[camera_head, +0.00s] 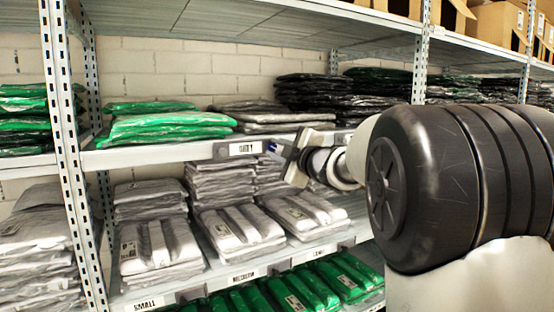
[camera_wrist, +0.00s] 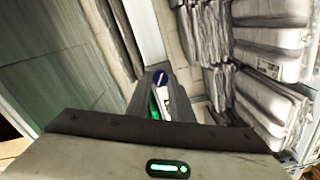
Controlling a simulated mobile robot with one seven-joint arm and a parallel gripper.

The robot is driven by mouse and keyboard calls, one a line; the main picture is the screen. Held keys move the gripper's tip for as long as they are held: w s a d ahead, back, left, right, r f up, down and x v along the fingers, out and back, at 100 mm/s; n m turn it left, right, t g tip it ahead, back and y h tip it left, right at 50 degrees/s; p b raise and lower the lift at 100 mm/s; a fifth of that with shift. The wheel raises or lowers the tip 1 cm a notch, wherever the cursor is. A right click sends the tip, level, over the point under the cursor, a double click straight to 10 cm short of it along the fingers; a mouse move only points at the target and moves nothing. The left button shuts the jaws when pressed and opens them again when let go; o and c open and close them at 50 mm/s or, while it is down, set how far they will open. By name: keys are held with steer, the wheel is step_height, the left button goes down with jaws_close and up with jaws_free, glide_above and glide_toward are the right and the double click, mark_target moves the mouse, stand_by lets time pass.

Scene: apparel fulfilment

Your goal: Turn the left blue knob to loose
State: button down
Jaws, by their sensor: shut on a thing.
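The blue knob (camera_wrist: 160,77) shows in the wrist view as a small round blue face with a pale slanted line across it. In the head view a bit of blue (camera_head: 271,147) shows at the shelf's front edge, right of a white label. My gripper (camera_head: 284,148) reaches this edge from the right. It is shut on the knob. The fingers and the sides of the knob are mostly hidden, and a second knob cannot be made out.
The middle shelf (camera_head: 180,153) carries green and dark packs. A perforated upright (camera_head: 65,130) stands at the left. Cardboard boxes (camera_head: 495,25) sit on top.

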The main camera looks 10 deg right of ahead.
steer(key=n+b, duration=0.2)
steer(key=n, duration=0.2)
steer(key=shift+f+b, duration=0.2)
steer(key=shift+b, duration=0.2)
steer(key=shift+r+n+b, duration=0.1)
steer(key=shift+n+b, duration=0.55)
steer(key=shift+n, duration=0.65)
steer(key=c, duration=1.6)
jaws_free()
steer(key=shift+o, duration=0.2)
steer(key=v, duration=1.7)
steer(key=shift+s, duration=0.2)
steer(key=shift+r, duration=0.1)
